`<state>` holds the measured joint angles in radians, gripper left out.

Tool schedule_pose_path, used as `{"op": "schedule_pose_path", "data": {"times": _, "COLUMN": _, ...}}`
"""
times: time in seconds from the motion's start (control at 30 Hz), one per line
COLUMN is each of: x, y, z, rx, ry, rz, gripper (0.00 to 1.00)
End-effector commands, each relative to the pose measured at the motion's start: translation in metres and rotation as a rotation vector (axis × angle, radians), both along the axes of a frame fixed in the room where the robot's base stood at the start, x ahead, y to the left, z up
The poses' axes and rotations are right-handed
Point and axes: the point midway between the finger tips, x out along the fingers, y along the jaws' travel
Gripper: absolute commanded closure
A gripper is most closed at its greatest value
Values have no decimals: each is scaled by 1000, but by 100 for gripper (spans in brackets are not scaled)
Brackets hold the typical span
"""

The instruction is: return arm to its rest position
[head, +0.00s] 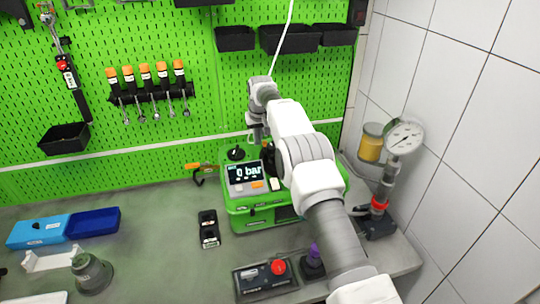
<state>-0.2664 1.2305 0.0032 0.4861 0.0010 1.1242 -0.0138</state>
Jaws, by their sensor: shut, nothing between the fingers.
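My white and grey arm reaches from the lower right up over the right part of the green test unit (260,217). My gripper (257,135) is at the far end of the arm, above the back of the unit in front of the green pegboard. It is small in view and shut, with nothing held. The unit's display (246,172) reads "0 bar". The arm hides part of the unit's top and right side.
A pressure gauge (404,138) on a stand is right of my arm. A control box with a red button (278,266) and a purple-topped part (314,258) sit in front. Blue trays (94,222) lie at the left. Black bins (290,38) hang above. The bench's middle left is mostly clear.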

Motion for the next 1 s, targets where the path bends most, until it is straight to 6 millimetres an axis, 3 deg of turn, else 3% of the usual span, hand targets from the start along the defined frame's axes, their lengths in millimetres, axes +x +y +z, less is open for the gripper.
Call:
{"op": "schedule_pose_path", "data": {"times": 0.57, "x": -1, "y": -1, "z": 8, "rx": 1, "ry": -3, "rz": -3, "gripper": 100}}
{"op": "schedule_pose_path", "data": {"times": 0.77, "x": -10, "y": -18, "z": 48, "rx": 4, "ry": -16, "rz": -22, "gripper": 100}}
{"op": "schedule_pose_path", "data": {"times": 1.0, "x": -45, "y": -52, "z": 117, "rx": 9, "ry": -40, "rz": -57, "gripper": 100}}
